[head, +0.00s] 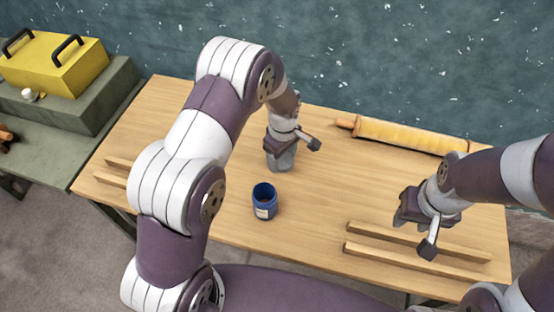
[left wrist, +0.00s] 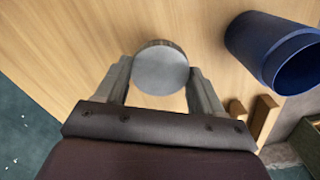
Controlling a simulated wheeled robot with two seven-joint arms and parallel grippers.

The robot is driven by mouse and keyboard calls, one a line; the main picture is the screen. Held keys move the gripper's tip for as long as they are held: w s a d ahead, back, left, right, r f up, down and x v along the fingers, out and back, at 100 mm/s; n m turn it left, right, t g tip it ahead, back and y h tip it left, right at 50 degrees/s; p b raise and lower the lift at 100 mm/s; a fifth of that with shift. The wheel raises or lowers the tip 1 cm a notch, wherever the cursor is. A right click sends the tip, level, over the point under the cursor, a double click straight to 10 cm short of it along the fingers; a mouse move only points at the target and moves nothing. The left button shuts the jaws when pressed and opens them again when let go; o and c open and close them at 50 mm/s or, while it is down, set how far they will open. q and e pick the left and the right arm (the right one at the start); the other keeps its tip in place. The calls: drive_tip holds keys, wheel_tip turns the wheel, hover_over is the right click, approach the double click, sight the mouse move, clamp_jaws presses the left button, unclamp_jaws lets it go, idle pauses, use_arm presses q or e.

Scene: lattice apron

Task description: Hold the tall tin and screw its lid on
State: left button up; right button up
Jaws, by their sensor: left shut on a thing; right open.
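The tall tin (head: 264,201) is dark blue with a pale label and an open top. It stands upright near the front middle of the table, and it also shows at the upper right of the left wrist view (left wrist: 268,48). My left gripper (head: 282,160) is low over the table just behind the tin. In the left wrist view it is shut on the round grey lid (left wrist: 160,70), apart from the tin. The lid is hidden in the head view. My right gripper (head: 417,226) is open and empty above the right part of the table.
Two wooden strips (head: 415,241) lie at the table's front right, and more strips (head: 112,173) at the left. A rolled yellow thing (head: 412,136) lies at the back right. A yellow box (head: 52,63) sits on a grey block at the left. The table's middle right is clear.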

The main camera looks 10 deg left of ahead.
use_arm(q)
drive_tip(key=s+d+r+b, duration=0.1)
drive_tip(key=s+d+r, duration=0.4)
drive_tip(key=d, duration=0.3)
drive_tip(key=shift+r, duration=0.4)
drive_tip(key=a+f+m, duration=0.2)
drive_tip(key=a+m, duration=0.2)
drive_tip(key=w+a+f+m, duration=0.1)
drive_tip(key=a+f+m, duration=0.1)
drive_tip(key=a, duration=0.3)
drive_tip(key=w+a+f+m, duration=0.1)
drive_tip(key=a+f+m, duration=0.1)
drive_tip(key=a+m, duration=0.3)
drive_tip(key=shift+a+f+m, duration=0.15)
drive_tip(key=shift+f+m, duration=0.15)
drive_tip(key=shift+f, duration=0.1)
drive_tip(key=shift+a+f+m, duration=0.1)
drive_tip(key=shift+a+m, duration=0.1)
drive_tip(key=shift+m, duration=0.1)
